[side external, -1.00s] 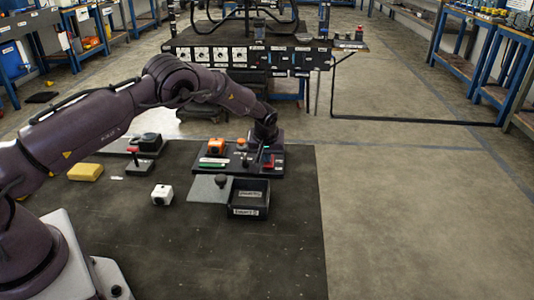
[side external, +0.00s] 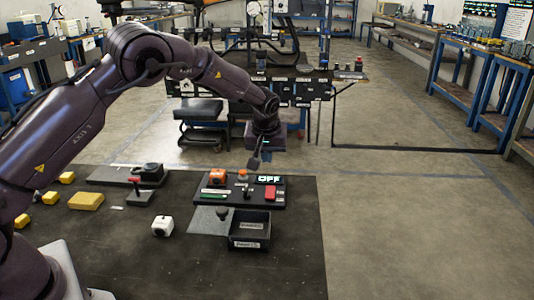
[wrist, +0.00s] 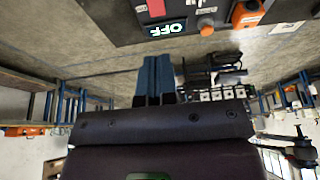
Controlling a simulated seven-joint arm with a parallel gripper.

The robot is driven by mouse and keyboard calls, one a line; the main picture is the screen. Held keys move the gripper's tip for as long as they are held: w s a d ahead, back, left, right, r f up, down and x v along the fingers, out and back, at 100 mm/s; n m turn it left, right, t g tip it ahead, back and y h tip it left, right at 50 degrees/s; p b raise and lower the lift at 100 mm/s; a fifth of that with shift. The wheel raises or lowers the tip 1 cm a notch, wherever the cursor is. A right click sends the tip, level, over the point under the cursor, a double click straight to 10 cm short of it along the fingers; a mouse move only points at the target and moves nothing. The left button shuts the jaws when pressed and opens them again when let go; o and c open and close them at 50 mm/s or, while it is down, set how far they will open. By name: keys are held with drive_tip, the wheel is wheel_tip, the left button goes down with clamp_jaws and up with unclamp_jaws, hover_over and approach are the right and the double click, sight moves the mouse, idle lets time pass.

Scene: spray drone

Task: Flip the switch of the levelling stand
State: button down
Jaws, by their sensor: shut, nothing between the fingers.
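A black panel (side external: 205,203) with a lit display reading OFF (side external: 269,180) sits on the dark mat's far edge. It carries an orange block (side external: 217,177), an orange button (side external: 243,175), a small upright lever (side external: 247,191) and a red block (side external: 269,193). No label naming the levelling stand is legible. My gripper (side external: 254,163) is shut and empty, raised above and behind the panel, apart from it. In the wrist view its shut fingers (wrist: 155,68) point towards the OFF display (wrist: 167,29), with the orange button (wrist: 207,27) beside it; the lever is not visible there.
A black open tray (side external: 249,240) and a grey plate (side external: 205,219) lie before the panel. A white cube (side external: 162,227), a red-topped lever on a black base (side external: 139,197) and yellow blocks (side external: 86,201) stand left. The mat's front right is clear.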

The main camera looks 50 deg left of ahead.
sight(270, 188)
drive_tip(key=shift+r, duration=0.1)
drive_tip(key=shift+w+a+r, duration=0.25)
drive_tip(key=shift+w+r, duration=0.1)
drive_tip(key=shift+w, duration=0.15)
drive_tip(key=shift+f, duration=0.1)
drive_tip(key=x, duration=1.3)
drive_tip(key=shift+s+d+f, duration=0.1)
drive_tip(key=shift+f, duration=0.4)
